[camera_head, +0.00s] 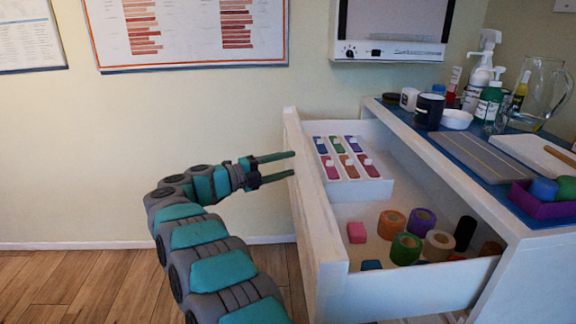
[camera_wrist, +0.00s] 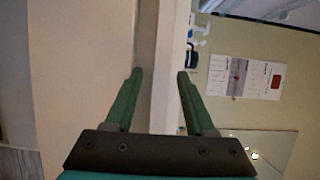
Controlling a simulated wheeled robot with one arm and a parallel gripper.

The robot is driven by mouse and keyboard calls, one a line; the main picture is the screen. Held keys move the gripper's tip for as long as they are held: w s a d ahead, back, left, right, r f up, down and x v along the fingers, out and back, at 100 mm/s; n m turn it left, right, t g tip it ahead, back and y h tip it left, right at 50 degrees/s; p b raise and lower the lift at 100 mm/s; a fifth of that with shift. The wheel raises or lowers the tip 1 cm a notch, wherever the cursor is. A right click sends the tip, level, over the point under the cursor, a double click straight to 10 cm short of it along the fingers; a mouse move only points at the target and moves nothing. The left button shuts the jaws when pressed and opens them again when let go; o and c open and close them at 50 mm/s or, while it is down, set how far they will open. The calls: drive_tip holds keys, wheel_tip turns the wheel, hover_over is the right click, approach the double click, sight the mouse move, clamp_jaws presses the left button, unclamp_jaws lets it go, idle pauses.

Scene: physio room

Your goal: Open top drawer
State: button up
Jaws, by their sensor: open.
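The top drawer (camera_head: 318,222) of the white cabinet (camera_head: 545,262) is pulled well out, and its inside shows from above. It holds a white tray (camera_head: 347,190) of small colored items, several rolls of tape and a pink block. My gripper (camera_head: 293,164) is to the left of the drawer front, near its outer face, with its two green fingers pointing at it. In the wrist view my gripper (camera_wrist: 160,80) has its fingers apart, with a pale vertical edge between and beyond them. I cannot tell whether the fingers touch it. No handle is visible.
The cabinet top carries bottles (camera_head: 489,100), jars, a glass pitcher (camera_head: 540,92) and a purple tray (camera_head: 540,203). A white wall unit (camera_head: 390,50) hangs above. Wooden floor (camera_head: 75,280) is clear to the left of the drawer.

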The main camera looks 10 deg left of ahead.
drive_tip(key=v, duration=0.6)
drive_tip(key=shift+s+a, duration=0.2)
drive_tip(key=shift+a, duration=0.05)
